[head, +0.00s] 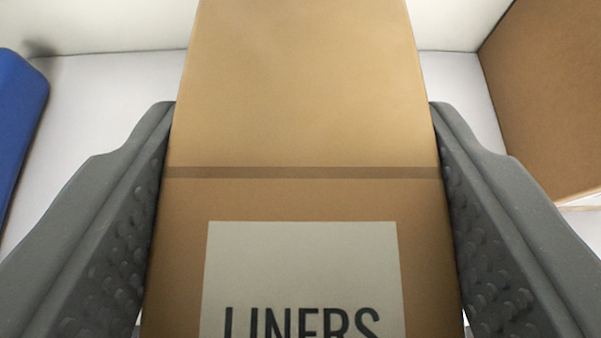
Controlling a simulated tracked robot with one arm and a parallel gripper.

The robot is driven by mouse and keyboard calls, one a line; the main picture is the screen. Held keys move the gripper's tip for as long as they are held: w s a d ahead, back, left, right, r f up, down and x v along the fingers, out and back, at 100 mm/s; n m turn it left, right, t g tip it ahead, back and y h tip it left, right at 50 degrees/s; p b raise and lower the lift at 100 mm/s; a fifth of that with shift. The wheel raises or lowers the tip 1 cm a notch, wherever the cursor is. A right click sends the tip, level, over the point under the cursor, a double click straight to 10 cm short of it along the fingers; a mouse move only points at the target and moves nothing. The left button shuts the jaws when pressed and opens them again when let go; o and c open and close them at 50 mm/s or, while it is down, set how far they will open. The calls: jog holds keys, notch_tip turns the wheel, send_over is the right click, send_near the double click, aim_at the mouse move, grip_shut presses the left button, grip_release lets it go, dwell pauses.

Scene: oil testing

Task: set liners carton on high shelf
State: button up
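The liners carton (300,110) is a brown cardboard box with a darker tape band and a white label reading "LINERS". It fills the middle of the head view, and its lower part is cut off by the frame edge. My gripper (303,125) has one grey textured finger against each side of the carton, shut on it. A white shelf surface (110,95) lies behind and to both sides of the carton. I cannot tell whether the carton touches it.
A blue object (18,115) stands at the left edge. Another brown box (550,90) stands at the right. A pale wall (110,22) closes the back. Bare white surface shows between the carton and each neighbour.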

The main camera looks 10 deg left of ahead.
jog(key=shift+w+f, duration=0.1)
jog(key=shift+f, duration=0.5)
jog(key=shift+r, duration=0.1)
jog(key=o, duration=1)
jog(key=shift+s+d+r, duration=0.1)
jog(key=shift+s+r, duration=0.1)
jog(key=shift+s, duration=0.05)
jog(key=v, duration=1.1)
jog(key=shift+s, duration=0.3)
